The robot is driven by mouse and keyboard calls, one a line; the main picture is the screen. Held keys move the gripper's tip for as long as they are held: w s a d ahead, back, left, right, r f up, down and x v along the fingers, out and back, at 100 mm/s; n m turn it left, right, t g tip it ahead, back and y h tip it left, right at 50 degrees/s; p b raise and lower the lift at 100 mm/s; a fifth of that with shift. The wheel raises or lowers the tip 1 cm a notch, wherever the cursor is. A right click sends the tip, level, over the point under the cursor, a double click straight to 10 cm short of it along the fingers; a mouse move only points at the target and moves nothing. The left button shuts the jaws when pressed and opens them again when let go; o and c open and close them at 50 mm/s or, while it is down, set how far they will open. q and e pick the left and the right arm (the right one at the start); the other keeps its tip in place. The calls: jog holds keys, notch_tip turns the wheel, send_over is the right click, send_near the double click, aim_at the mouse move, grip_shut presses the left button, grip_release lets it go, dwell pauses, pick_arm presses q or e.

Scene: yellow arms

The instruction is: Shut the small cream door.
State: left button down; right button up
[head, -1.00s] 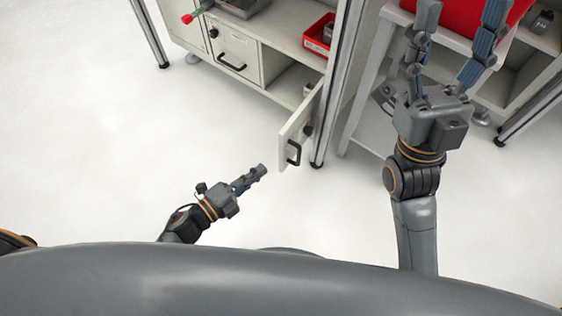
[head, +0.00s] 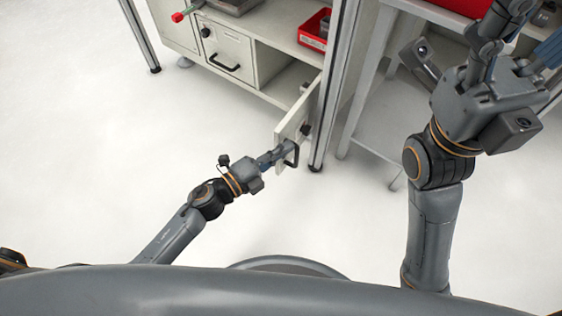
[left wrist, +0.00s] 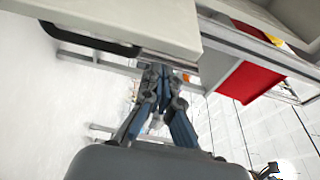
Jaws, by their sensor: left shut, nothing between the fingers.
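The small cream door (head: 291,125) stands open, swung out from the cabinet beside a metal post. Its black handle (head: 292,158) is near its free edge. My left gripper (head: 284,150) is shut and empty, its fingertips at the door's free end, overlapping the handle in the head view; contact cannot be told. In the left wrist view a cream panel (left wrist: 130,18) with a black handle (left wrist: 88,38) fills the upper left, beside the closed fingers (left wrist: 160,88). My right gripper (head: 522,52) is at the upper right, fingers apart, partly cut off by the frame.
The cream cabinet has a closed drawer front (head: 228,50) with a black handle, and an open compartment (head: 285,80). A red bin (head: 314,30) sits on its top. The metal post (head: 335,85) stands close to the door. White floor (head: 90,150) is free on the left.

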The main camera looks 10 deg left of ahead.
pick_arm(q)
jog(key=shift+w+a, duration=0.35)
jog(key=shift+a, duration=0.4)
jog(key=shift+a, duration=0.1)
